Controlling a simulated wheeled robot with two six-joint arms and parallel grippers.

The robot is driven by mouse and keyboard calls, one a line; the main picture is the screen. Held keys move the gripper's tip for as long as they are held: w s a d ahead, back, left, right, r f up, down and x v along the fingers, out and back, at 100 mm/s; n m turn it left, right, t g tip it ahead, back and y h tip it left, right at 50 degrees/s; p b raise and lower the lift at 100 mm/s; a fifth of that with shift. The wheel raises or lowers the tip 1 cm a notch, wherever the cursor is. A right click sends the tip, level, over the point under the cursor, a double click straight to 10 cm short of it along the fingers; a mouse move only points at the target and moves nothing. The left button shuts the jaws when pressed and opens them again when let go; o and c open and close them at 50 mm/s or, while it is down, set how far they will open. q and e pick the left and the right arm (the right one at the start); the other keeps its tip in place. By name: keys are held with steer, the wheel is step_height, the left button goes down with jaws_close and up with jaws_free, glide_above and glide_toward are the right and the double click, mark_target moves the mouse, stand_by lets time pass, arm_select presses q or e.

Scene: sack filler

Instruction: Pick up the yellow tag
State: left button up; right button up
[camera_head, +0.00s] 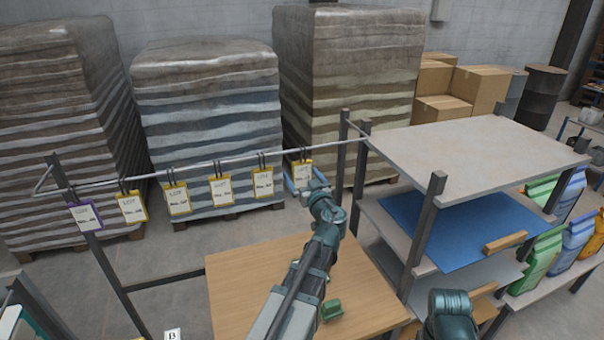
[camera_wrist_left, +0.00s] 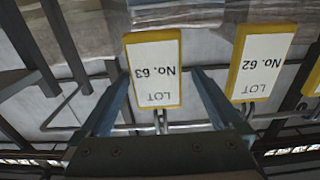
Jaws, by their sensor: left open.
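Several yellow-framed tags hang in a row from a thin metal rail (camera_head: 210,168) in the head view. The rightmost yellow tag (camera_head: 303,170) is at my left gripper (camera_head: 299,186), which partly covers it. In the left wrist view this tag (camera_wrist_left: 154,75) reads "LOT No. 63" upside down. My left gripper (camera_wrist_left: 160,80) is open, with one finger on each side of the tag; I cannot tell whether they touch it. A neighbouring yellow tag (camera_wrist_left: 262,62) reads "LOT No. 62", just right of the fingers. My right gripper is not in view.
A purple tag (camera_head: 86,216) hangs at the rail's left end. A wooden table (camera_head: 235,275) with small green objects (camera_head: 331,309) lies below my left arm. A shelf rack (camera_head: 480,150) stands to the right. Wrapped pallets (camera_head: 210,110) stand behind the rail.

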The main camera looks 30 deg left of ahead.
mark_target(300, 168)
arm_select(q)
steer(key=x, duration=0.4)
steer(key=shift+w+d+r, duration=0.15)
steer(key=shift+w+r, duration=0.05)
steer(key=shift+w+a, duration=0.2)
steer(key=shift+a, duration=0.15)
steer(key=shift+d, duration=0.1)
steer(key=c, duration=1.3)
